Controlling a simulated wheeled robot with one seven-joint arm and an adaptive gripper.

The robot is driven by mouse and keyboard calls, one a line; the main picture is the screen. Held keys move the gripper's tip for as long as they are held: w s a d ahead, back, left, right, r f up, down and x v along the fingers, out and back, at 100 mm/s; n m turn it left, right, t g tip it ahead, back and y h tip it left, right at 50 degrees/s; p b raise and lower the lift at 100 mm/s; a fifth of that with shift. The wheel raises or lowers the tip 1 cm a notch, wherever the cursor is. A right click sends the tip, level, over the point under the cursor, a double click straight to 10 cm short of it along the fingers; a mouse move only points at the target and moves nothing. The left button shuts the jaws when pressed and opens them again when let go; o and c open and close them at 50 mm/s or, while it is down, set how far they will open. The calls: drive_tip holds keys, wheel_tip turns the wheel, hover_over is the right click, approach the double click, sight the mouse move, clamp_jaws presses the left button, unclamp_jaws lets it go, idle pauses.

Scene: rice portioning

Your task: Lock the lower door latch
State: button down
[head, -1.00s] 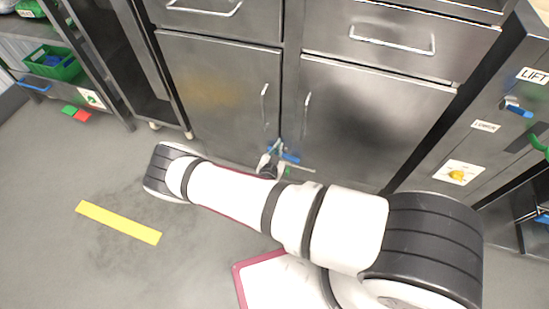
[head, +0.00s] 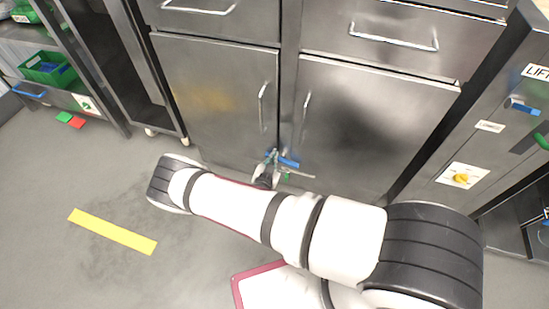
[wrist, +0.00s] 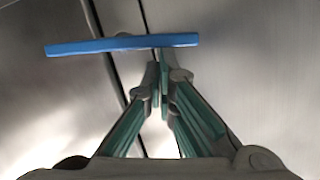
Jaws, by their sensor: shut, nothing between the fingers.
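The lower door latch is a blue bar (wrist: 120,44) that lies nearly level across the dark gap between two steel cabinet doors in the wrist view. In the head view its blue handle (head: 288,162) shows low at the seam between the left door (head: 215,85) and the right door (head: 375,125). My gripper (wrist: 160,66) is shut and empty. Its teal-lined fingertips are together at the bar's lower edge, right of its middle; I cannot tell whether they touch it. In the head view my gripper (head: 268,160) is small beside the handle, partly hidden by my arm.
Drawers with bar handles (head: 395,38) sit above the doors. A shelf with a green crate (head: 47,68) is at the far left. Open floor with a yellow strip (head: 112,231) lies left.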

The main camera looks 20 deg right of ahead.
sight(274, 145)
drive_tip(key=shift+w+a+f+b, duration=0.25)
drive_tip(key=shift+f+b, duration=0.25)
drive_tip(key=shift+b, duration=0.25)
drive_tip(key=shift+a, duration=0.15)
drive_tip(key=shift+s+r, duration=0.1)
wheel_tip(274, 145, up, 4)
drive_tip(key=p, duration=0.3)
drive_tip(key=shift+p, duration=0.3)
drive_tip(key=p+v, duration=0.2)
drive_tip(key=v, duration=0.7)
drive_tip(key=shift+a+r, duration=0.25)
drive_tip(key=shift+a, duration=0.1)
drive_tip(key=shift+s, duration=0.1)
